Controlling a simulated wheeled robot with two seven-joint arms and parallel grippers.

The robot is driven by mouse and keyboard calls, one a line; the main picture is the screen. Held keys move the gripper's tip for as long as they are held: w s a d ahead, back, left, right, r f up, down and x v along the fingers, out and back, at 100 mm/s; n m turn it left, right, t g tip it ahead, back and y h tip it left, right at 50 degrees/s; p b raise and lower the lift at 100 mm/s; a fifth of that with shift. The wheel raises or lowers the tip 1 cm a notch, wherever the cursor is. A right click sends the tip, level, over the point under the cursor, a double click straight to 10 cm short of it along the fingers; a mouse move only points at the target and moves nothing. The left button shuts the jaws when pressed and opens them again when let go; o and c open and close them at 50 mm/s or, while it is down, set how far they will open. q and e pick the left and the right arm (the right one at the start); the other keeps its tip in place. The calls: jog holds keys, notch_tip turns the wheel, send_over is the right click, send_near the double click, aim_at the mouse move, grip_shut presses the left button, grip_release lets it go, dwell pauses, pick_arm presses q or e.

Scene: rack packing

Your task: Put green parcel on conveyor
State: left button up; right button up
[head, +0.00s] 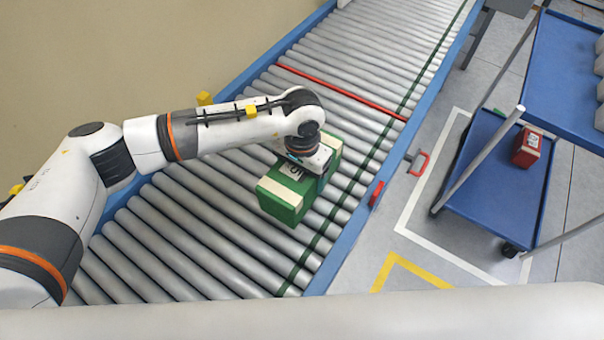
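The green parcel (283,203) is a green box with pale tan panels and dark print on top. It is over the rollers of the conveyor (180,235), near the belt's right side. I cannot tell whether it rests fully on the rollers. My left gripper (308,170) is right at the parcel from above, with one finger against its near right side. The far finger is hidden, so I cannot tell whether the grip is closed on it. The gripper covers the parcel's middle. My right gripper is out of view.
A red bar (340,92) crosses the conveyor beyond the parcel. Blue side rails (345,240) edge the belt. A blue shelved cart (490,195) at right carries a red parcel (526,148) below and grey boxes above. The near rollers are clear.

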pick_arm(q)
notch_tip(320, 180, down, 3)
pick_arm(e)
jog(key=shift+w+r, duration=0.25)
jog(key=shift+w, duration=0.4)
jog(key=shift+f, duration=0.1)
pick_arm(q)
jog(key=shift+f, duration=0.15)
jog(key=o, duration=1.3)
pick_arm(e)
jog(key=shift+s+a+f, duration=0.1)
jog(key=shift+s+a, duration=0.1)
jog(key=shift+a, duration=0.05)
